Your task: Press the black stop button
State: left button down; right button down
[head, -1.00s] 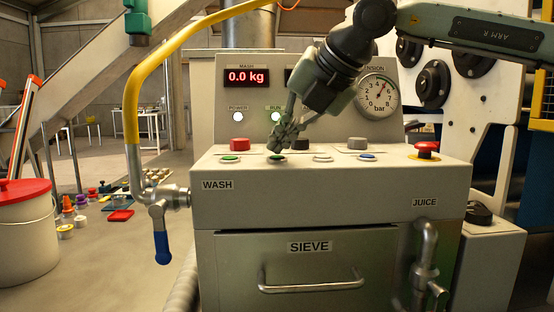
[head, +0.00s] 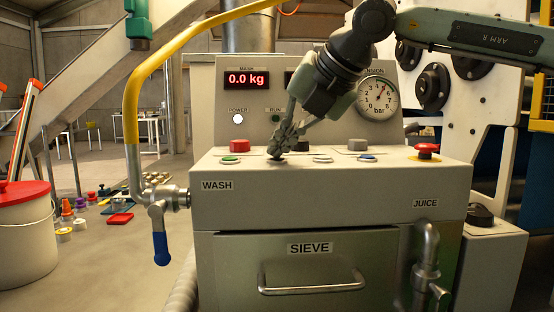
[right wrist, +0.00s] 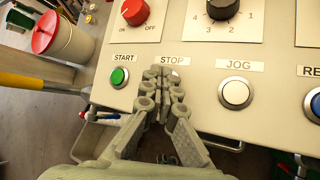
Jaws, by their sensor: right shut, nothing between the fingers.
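My right gripper (head: 274,153) is shut and empty, its fingertips down on the sloped panel of the press in the head view. In the right wrist view the shut fingertips (right wrist: 161,72) lie just below the STOP label (right wrist: 172,60), where they cover the black stop button. The button itself is hidden, so I cannot see how deep it sits. The green START button (right wrist: 119,77) is just left of the fingers. The RUN lamp (head: 275,118) is dark and the POWER lamp (head: 238,118) is lit white. My left gripper is out of view.
The white JOG button (right wrist: 236,93) and a blue button (right wrist: 315,104) sit to the right. A red knob (right wrist: 135,11) and a black dial (right wrist: 222,8) stand above. A red emergency button (head: 427,150) is at the panel's right end. A yellow pipe (head: 131,100) rises at the left.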

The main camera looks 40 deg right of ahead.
aim_at(280, 159)
dwell(0.4)
jog(key=shift+r+p, duration=0.35)
jog(key=shift+r, duration=0.4)
jog(key=shift+r+p, duration=1.6)
jog(key=shift+r, duration=0.95)
jog(key=shift+f, duration=0.1)
